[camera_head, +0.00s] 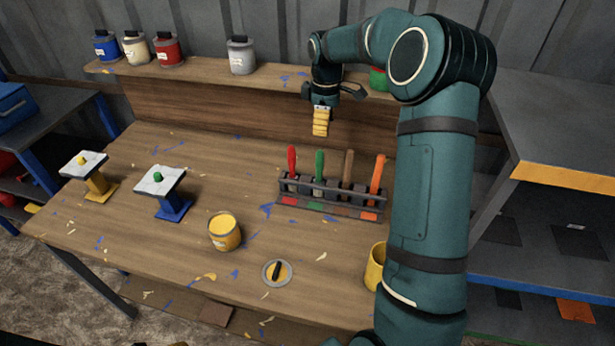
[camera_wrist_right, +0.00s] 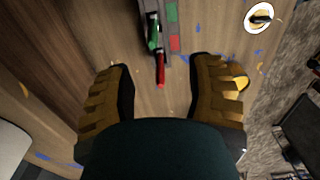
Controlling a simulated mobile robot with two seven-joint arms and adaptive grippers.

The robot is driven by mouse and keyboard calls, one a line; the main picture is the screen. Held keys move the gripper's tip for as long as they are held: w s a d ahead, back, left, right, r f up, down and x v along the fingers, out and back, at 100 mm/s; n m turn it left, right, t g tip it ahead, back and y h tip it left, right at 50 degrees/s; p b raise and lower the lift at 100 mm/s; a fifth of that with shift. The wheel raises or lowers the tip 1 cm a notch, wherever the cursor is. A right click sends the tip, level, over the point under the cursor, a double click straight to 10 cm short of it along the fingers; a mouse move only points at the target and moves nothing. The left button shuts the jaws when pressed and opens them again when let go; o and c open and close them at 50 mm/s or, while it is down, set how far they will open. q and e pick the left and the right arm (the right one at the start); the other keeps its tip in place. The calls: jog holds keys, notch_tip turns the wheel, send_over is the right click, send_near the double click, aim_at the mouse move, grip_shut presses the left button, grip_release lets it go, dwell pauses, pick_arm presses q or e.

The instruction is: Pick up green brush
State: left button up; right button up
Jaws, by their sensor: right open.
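The green brush (camera_head: 319,165) stands upright in a dark rack (camera_head: 335,203) on the workbench, second from the left, between a red brush (camera_head: 292,158) and a brown-handled brush (camera_head: 347,167). My right gripper (camera_head: 320,131) with yellow fingers hangs above and behind the rack, apart from the brushes. In the right wrist view my right gripper (camera_wrist_right: 160,66) is open and empty. The red brush (camera_wrist_right: 161,70) shows between its fingertips but lower down, and the green brush (camera_wrist_right: 152,32) is just beyond it. My left gripper is not in view.
An orange brush (camera_head: 377,173) stands at the rack's right end. An open yellow paint can (camera_head: 224,232), a lid (camera_head: 277,272) and a yellow cup (camera_head: 376,267) are nearer. Paint cans line the back shelf (camera_head: 200,69).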

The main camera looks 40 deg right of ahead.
aim_at(321, 152)
jog(key=f, duration=0.1)
jog(key=w+f+b, duration=0.1)
jog(key=shift+w+f, duration=0.15)
jog(key=shift+f, duration=0.15)
notch_tip(321, 152, down, 7)
jog(key=shift+r+b, duration=0.1)
jog(key=shift+b, duration=0.5)
jog(key=shift+f, duration=0.6)
jog(key=f, duration=0.3)
jog(key=f+b, duration=0.1)
jog(key=f, duration=0.1)
jog(key=shift+w+d, duration=0.25)
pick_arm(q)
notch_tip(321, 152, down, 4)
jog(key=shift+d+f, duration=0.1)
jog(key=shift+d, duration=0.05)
pick_arm(e)
grip_shut()
